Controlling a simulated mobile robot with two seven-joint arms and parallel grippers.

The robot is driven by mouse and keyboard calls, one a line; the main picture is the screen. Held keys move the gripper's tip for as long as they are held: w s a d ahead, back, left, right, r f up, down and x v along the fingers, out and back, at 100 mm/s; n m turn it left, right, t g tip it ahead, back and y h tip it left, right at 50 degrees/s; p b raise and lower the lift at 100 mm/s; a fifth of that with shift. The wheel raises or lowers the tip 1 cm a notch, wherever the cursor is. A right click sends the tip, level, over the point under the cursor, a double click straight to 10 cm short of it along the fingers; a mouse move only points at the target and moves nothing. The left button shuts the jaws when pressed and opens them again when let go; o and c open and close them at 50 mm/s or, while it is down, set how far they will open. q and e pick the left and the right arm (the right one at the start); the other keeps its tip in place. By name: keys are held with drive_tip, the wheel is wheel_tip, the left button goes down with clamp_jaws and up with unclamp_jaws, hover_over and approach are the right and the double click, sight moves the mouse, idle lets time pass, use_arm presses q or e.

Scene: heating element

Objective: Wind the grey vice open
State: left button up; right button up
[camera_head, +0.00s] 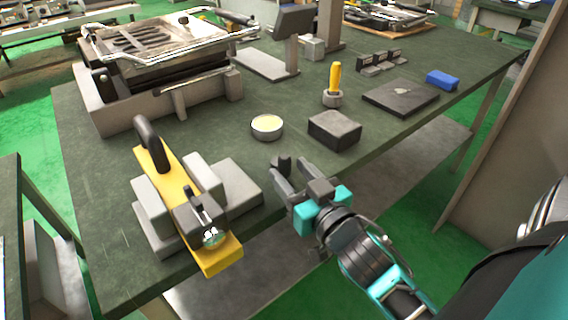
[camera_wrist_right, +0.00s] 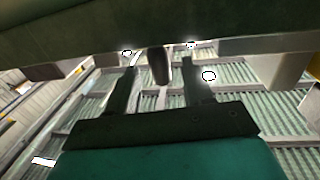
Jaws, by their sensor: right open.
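The grey vice (camera_head: 238,184) stands near the front left corner of the green-topped table, its blocks on both sides of a yellow bar (camera_head: 157,168). The bar has a black arched handle (camera_head: 148,142) at its far end. A dark grey block with a small lever and a shiny round part (camera_head: 212,238) sits at its near end. My right gripper (camera_head: 299,176) is open and empty, right of the vice and apart from it, by the table's front edge. In the right wrist view, a dark rounded piece (camera_wrist_right: 158,66) shows between the fingers; I cannot tell what it is. My left gripper is not seen.
A shallow round tin (camera_head: 267,126) and a dark grey block (camera_head: 335,130) lie beyond my right gripper. A yellow-handled tool (camera_head: 335,79) stands in a holder behind them. A large metal grill-like unit (camera_head: 160,50) fills the back left. Bare tabletop lies between vice and tin.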

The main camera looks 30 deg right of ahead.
sight(288, 169)
drive_tip(key=shift+w+d, duration=0.1)
drive_tip(key=shift+w, duration=1.6)
drive_tip(key=c, duration=0.9)
